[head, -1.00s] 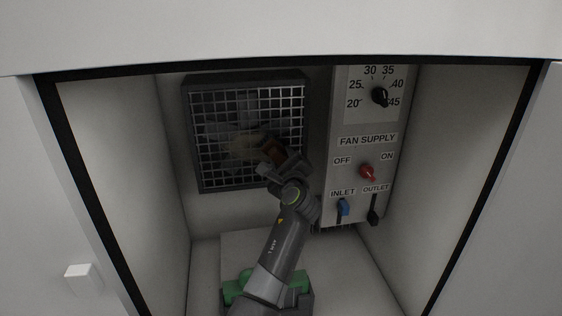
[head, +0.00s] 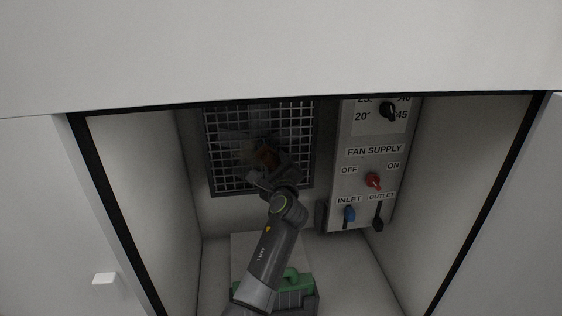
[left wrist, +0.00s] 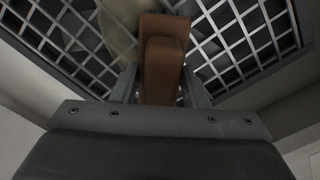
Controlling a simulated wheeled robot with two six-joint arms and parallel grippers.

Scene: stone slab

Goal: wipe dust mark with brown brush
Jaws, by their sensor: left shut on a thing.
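My left gripper (head: 262,171) is at the fan grille (head: 219,183) in the back wall of the cabinet. It is shut on the brown brush (left wrist: 163,62), whose block stands between the two fingers in the left wrist view. In the head view the brush (head: 267,158) is small and partly hidden by the gripper. A pale brownish dust mark (left wrist: 117,32) shows on the grille beside the brush in the left wrist view. The brush overlaps the mark's edge in that view; I cannot tell whether it touches the grille. My right gripper does not show.
A fan supply panel (head: 357,170) with a black dial, a red knob (head: 373,180), a blue inlet lever (head: 349,213) and a black outlet lever (head: 379,224) stands right of the grille. A green object (head: 293,285) sits below my arm. Cabinet walls close in both sides.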

